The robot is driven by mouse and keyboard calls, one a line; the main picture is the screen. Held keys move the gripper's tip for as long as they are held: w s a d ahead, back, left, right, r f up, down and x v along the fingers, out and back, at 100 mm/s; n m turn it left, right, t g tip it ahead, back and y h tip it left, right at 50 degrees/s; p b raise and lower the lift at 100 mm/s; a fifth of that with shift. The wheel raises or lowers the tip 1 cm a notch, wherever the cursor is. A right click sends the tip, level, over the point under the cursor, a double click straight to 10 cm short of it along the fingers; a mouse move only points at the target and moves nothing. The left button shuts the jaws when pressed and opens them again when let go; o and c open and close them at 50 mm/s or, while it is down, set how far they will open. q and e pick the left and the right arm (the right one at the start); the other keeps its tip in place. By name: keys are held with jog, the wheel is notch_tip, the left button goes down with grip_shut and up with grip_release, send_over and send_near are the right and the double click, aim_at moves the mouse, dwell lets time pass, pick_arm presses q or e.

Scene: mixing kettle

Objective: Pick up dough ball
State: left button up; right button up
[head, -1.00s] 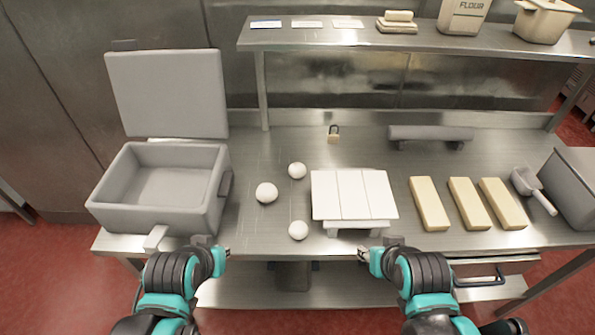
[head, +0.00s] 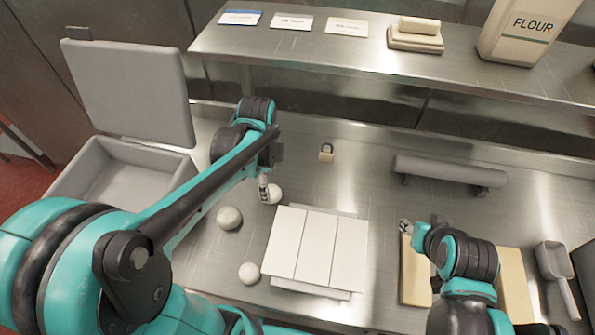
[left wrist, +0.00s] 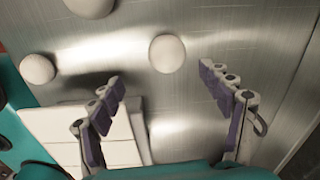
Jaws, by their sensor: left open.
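Three white dough balls lie on the steel table: the far one (head: 275,194), the middle one (head: 229,217) and the near one (head: 249,273). My left gripper (head: 265,192) is beside the far ball in the head view, partly over its left edge. In the left wrist view, the open, empty left fingers (left wrist: 162,78) point toward one ball (left wrist: 167,53), which lies just beyond the gap between the tips. Two more balls show there, at left (left wrist: 37,69) and at the top edge (left wrist: 90,5). My right gripper (head: 406,228) is over a pale yellow block; its jaw opening is unclear.
A white slatted board (head: 315,248) lies right of the balls. Pale yellow blocks (head: 414,275) and a scoop (head: 553,262) are farther right. An open grey bin (head: 120,172) stands left; a shelf (head: 350,55) overhangs the back.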

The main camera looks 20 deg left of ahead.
aim_at(271, 189)
pick_arm(q)
jog(key=shift+w+d+f+m, duration=0.1)
jog(key=shift+w+m, duration=0.2)
jog(key=shift+w, duration=0.05)
jog(key=shift+w+f, duration=0.1)
jog(key=shift+f, duration=0.15)
notch_tip(271, 189, down, 3)
jog(key=shift+r+b, duration=0.2)
jog(key=shift+b, duration=0.45)
jog(key=f, duration=0.1)
jog(key=f+b, duration=0.1)
jog(key=f, duration=0.1)
jog(key=f+b, duration=0.1)
jog(key=f, duration=0.1)
jog(key=shift+w+a, duration=0.25)
jog(key=shift+w, duration=0.05)
jog(key=shift+r, duration=0.15)
jog(key=shift+c, duration=0.4)
jog(key=c, duration=1.2)
